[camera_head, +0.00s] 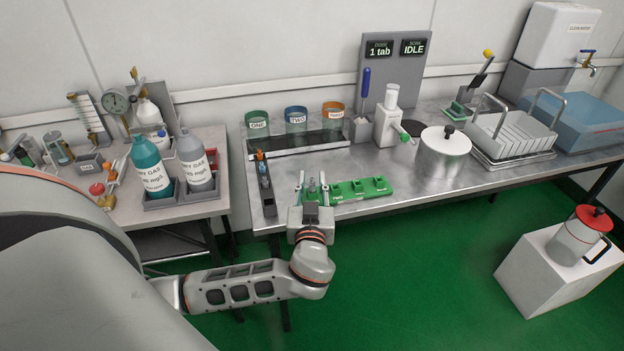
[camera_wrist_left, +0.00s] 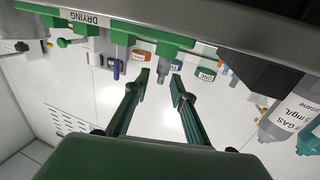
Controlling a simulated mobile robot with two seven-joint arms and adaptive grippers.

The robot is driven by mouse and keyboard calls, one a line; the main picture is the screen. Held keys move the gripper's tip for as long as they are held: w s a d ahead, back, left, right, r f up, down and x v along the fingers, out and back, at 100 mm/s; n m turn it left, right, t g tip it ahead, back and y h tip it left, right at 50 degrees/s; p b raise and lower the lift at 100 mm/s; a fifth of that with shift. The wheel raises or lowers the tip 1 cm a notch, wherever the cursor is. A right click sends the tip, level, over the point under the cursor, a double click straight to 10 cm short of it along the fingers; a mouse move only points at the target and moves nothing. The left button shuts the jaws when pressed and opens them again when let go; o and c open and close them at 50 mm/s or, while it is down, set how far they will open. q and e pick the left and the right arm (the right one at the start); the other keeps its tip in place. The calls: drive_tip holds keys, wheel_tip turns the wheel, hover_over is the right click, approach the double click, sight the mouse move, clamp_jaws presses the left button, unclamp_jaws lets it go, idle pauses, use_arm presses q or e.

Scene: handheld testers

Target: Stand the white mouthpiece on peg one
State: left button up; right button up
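My left gripper (camera_head: 312,183) is over the left end of the green drying rack (camera_head: 374,186). Its two fingers are apart in the left wrist view (camera_wrist_left: 160,80), where the rack (camera_wrist_left: 100,22) runs across the top, upside down. A small grey upright piece (camera_wrist_left: 164,70) stands at the rack between the fingertips, with no clear contact. I cannot tell whether this is the white mouthpiece or part of the rack. Peg one is not clearly readable; the gripper covers that end in the head view. My right gripper is not in view.
A dark narrow holder (camera_head: 266,192) with small coloured pieces stands left of the gripper. Behind are green (camera_head: 257,124), blue (camera_head: 296,119) and orange (camera_head: 333,114) labelled cups. A white device (camera_head: 388,122) and a steel pot (camera_head: 444,155) stand right. The table's front edge is close.

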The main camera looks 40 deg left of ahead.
use_arm(q)
drive_tip(key=v, duration=1.1)
drive_tip(key=shift+d, duration=0.1)
drive_tip(key=s+d+f+m+g+h+p, duration=0.2)
drive_tip(key=d+f+m+h, duration=0.15)
drive_tip(key=f, duration=0.45)
drive_tip(key=s+d+f+m+g+h+p, duration=0.1)
drive_tip(key=s+d+f+m+g+h, duration=0.2)
drive_tip(key=f, duration=0.5)
drive_tip(key=s+d+f+m+h+p, duration=0.3)
drive_tip(key=s+h, duration=0.3)
drive_tip(key=s, duration=0.4)
drive_tip(key=shift+s+d+f+m+t, duration=0.2)
drive_tip(key=shift+d+f+m+t, duration=0.1)
drive_tip(key=shift+f+m, duration=0.35)
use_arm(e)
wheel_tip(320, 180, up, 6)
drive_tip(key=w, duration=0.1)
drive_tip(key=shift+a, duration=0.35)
